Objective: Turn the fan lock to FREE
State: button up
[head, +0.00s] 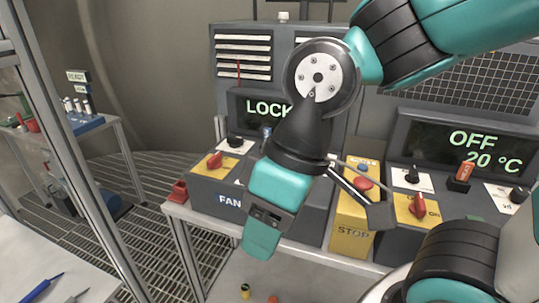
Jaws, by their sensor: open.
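The fan console (222,188) is a grey desk panel marked FAN. Its dark display (262,108) reads LOCK in green, with its right part hidden by my arm. A red knob (214,161) sits on a yellow plate at the console's left, and a black knob (235,142) on a white plate is just behind it. I cannot tell which one is the fan lock. A blue-tipped part (267,132) shows beside my arm. My gripper (318,224) hangs open in front of the console, right of both knobs and apart from them. It hides the console's middle.
A yellow STOP box (350,236) with a red button stands right of the gripper. The right console (455,210) has a display reading OFF 20 °C, a red switch and black knobs. A metal post (62,130) and side table (110,124) are left.

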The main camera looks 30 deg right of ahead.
aim_at(234, 143)
jog(key=u, duration=1.25)
jog(key=i, duration=0.35)
jog(key=z, duration=1.2)
jog(key=i, duration=0.5)
jog(key=z, duration=0.05)
